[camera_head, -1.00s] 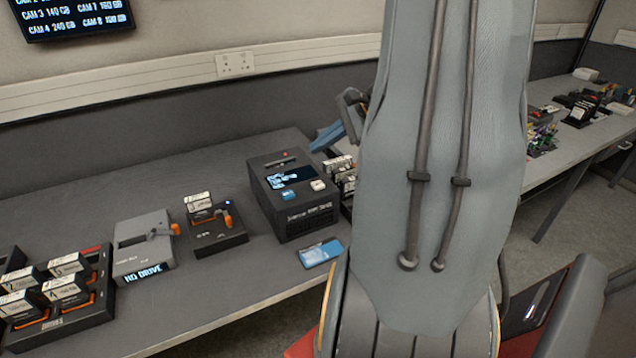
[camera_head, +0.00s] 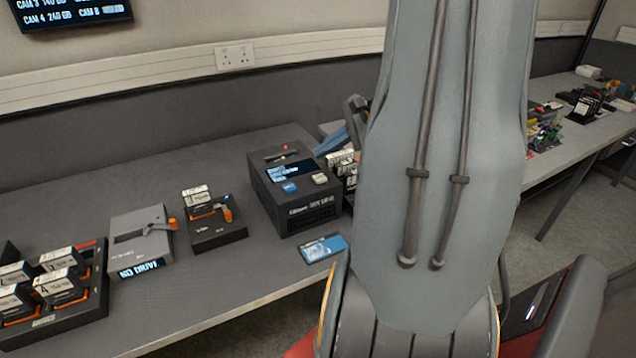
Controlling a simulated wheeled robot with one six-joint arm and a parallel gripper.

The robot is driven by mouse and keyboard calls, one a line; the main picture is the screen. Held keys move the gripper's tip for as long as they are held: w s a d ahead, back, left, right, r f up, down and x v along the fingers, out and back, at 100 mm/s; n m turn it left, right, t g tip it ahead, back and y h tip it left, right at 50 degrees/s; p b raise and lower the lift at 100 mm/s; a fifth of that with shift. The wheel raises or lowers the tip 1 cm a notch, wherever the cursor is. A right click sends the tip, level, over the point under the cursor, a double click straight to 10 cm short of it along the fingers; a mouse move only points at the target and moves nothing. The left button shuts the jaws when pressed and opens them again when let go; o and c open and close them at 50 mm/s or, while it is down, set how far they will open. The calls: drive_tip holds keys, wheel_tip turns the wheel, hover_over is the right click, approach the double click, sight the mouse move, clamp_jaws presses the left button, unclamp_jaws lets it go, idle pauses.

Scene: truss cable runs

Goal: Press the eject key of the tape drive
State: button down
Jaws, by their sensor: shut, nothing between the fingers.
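A black box (camera_head: 312,217) that looks like the tape drive stands on the desk in the middle of the picture, left of my arm. Its sloped top has a slot at the back, a small red light, and a lit display (camera_head: 292,170). Below the display are a blue key (camera_head: 289,187) and a pale key (camera_head: 320,179). I cannot read which is the eject key. My raised arm fills the right of the centre, in front of the desk. My gripper is not visible, and neither key is covered.
A blue cartridge (camera_head: 323,248) lies near the desk's front edge. Left are a black dock (camera_head: 220,235) holding a cartridge, a grey unit (camera_head: 128,249) reading "NO DRIVE", and a rack (camera_head: 70,320) of cartridges. More cartridges (camera_head: 342,160) stand right of the black box, partly behind my arm.

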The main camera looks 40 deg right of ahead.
sight(325, 178)
drive_tip(key=shift+f+b, duration=1.35)
drive_tip(key=shift+f, duration=0.8)
drive_tip(key=shift+f+b, duration=0.35)
drive_tip(key=shift+f, duration=0.1)
drive_tip(key=shift+f+b, duration=0.45)
drive_tip(key=shift+f, duration=0.05)
idle(0.9)
drive_tip(key=shift+r, duration=0.15)
drive_tip(key=shift+r+p, duration=0.7)
drive_tip(key=shift+r, duration=0.1)
drive_tip(key=shift+r+p, duration=1.9)
drive_tip(key=shift+r, duration=0.65)
